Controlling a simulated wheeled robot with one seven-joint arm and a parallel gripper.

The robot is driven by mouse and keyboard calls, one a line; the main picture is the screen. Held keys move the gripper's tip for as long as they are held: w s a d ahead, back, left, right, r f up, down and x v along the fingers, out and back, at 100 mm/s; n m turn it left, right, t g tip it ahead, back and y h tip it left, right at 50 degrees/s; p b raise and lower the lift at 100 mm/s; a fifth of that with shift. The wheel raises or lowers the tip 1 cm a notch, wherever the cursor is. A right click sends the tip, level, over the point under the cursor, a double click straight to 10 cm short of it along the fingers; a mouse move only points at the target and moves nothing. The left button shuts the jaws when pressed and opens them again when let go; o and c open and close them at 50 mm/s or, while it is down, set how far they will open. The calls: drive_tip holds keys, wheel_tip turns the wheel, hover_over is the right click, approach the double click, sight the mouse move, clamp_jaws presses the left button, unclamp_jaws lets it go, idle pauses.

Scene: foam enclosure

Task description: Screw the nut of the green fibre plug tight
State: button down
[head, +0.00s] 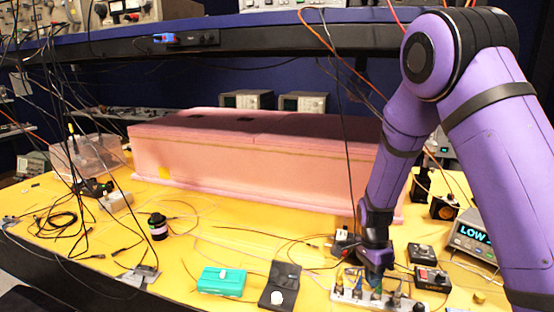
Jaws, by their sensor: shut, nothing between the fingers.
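A pale strip (342,296) with several upright fibre plugs stands at the front right of the yellow table. The green plug (376,294) is in that row, mostly hidden beneath my gripper. My gripper (377,282) points down at the row, with its tips at or just above the green plug. It is shut with nothing between its fingers. Whether it touches the plug, and how the plug's nut sits, is too small to tell.
Plugs stand close on both sides of the gripper. A black box with a white knob (279,286) and a teal box (222,281) lie left. Small control boxes (431,278) and a display unit (472,238) stand right. A long pink foam enclosure (255,160) fills the back. Loose cables cross the table.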

drive_tip(key=shift+r, duration=2.6)
drive_tip(key=s+d+r+n+t+y, duration=0.15)
drive_tip(key=s+r+n, duration=0.25)
drive_tip(key=r, duration=0.5)
drive_tip(key=s+d+r+n+t, duration=0.1)
drive_tip(key=s+r+n+t, duration=0.2)
drive_tip(key=r, duration=0.7)
drive_tip(key=s+d+r+n+t, duration=0.1)
drive_tip(key=s+r+n, duration=0.3)
drive_tip(key=s, duration=0.5)
drive_tip(key=s+d+r+n+t, duration=0.1)
drive_tip(key=s+r+n, duration=0.3)
drive_tip(key=s, duration=0.5)
drive_tip(key=shift+s+d+r+n+t+h, duration=0.15)
drive_tip(key=shift+d+r+n+t+h, duration=0.25)
drive_tip(key=shift+r+t, duration=0.35)
